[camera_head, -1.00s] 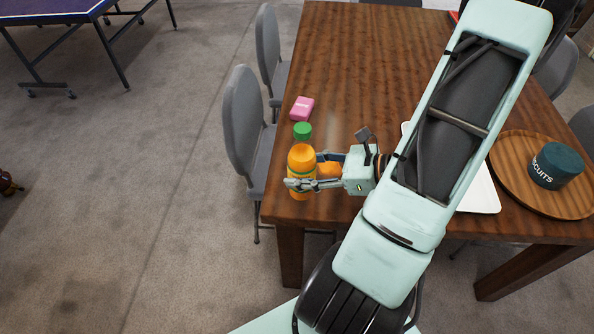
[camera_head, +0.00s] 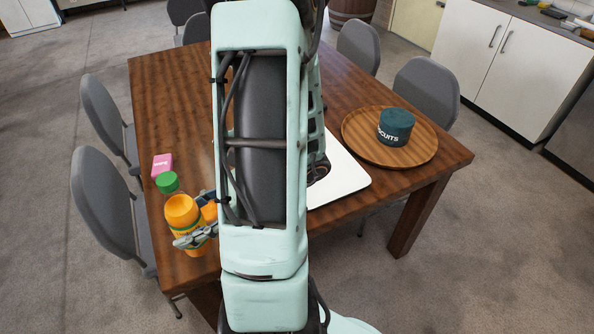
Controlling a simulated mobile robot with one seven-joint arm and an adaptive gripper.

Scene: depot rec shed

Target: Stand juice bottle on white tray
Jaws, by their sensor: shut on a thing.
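The juice bottle (camera_head: 183,214) is orange with a green cap. It is upright near the left front edge of the wooden table; I cannot tell whether its base touches the table. My gripper (camera_head: 190,238) is shut on the bottle, its fingers around the lower body, and is partly hidden behind my arm. The white tray (camera_head: 346,178) lies on the table to the right of my arm. My arm covers its left part, and the visible part is bare. The bottle is apart from the tray, to its left.
A round wooden tray (camera_head: 418,152) holding a dark teal biscuit tin (camera_head: 396,126) sits right of the white tray. A small pink box (camera_head: 162,165) lies behind the bottle. Grey chairs (camera_head: 105,205) line the left side. The wooden table (camera_head: 170,95) is clear at its far left.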

